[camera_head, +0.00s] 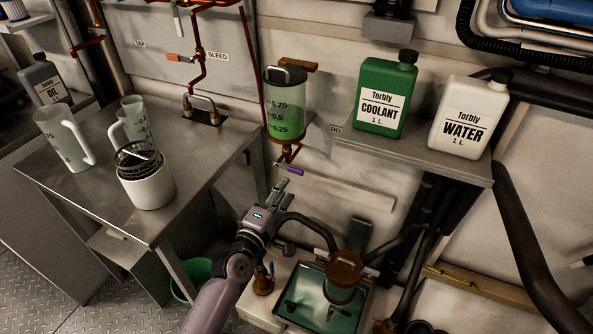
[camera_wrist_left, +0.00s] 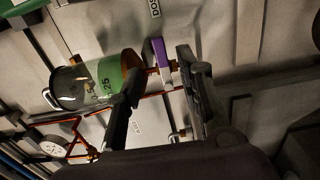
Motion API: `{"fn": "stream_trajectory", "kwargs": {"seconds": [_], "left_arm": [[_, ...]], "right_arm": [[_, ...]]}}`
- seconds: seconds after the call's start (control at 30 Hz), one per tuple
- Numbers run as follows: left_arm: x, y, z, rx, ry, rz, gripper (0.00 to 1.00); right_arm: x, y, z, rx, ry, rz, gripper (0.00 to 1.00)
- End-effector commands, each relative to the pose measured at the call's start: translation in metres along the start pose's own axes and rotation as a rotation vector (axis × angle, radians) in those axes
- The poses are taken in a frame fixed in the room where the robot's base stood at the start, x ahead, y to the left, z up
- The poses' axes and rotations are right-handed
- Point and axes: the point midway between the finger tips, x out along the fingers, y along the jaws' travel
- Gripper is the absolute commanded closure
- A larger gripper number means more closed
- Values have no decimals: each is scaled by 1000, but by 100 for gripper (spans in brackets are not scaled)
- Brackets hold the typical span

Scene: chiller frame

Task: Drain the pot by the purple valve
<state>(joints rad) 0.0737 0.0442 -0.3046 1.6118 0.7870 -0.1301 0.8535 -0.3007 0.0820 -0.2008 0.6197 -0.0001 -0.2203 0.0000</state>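The pot (camera_head: 287,106) is a clear wall-mounted cylinder with a scale and green liquid in its lower part. The purple valve (camera_head: 294,171) is a small lever on the copper pipe under the pot. In the left wrist view the pot (camera_wrist_left: 78,86) lies sideways and the purple valve (camera_wrist_left: 160,50) shows beyond the fingertips. My left gripper (camera_head: 277,190) is just below the valve, pointing up at it. Its fingers (camera_wrist_left: 158,66) are open, with the lever in line with the gap and apparently not gripped. My right gripper is not in view.
A steel bench (camera_head: 82,190) at left carries jugs and a white cup (camera_head: 150,189). A shelf (camera_head: 425,160) at right holds the green coolant can (camera_head: 386,95) and white water can (camera_head: 467,115). A green tank (camera_head: 318,314) and black hoses are below. A green bucket (camera_head: 194,279) stands under the bench.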

Motion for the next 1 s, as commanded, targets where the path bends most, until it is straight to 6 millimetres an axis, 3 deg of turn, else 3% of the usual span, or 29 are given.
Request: {"fn": "stream_trajectory", "kwargs": {"seconds": [0.2, 0.4, 0.87, 1.0], "left_arm": [[48, 0, 0, 1, 0, 2, 66], [76, 0, 0, 1, 0, 1, 66], [88, 0, 0, 1, 1, 0, 66], [88, 0, 0, 1, 1, 0, 74]], "right_arm": [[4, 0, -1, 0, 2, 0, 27], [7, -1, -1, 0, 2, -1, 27], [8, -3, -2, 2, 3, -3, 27], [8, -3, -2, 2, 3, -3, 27]]}}
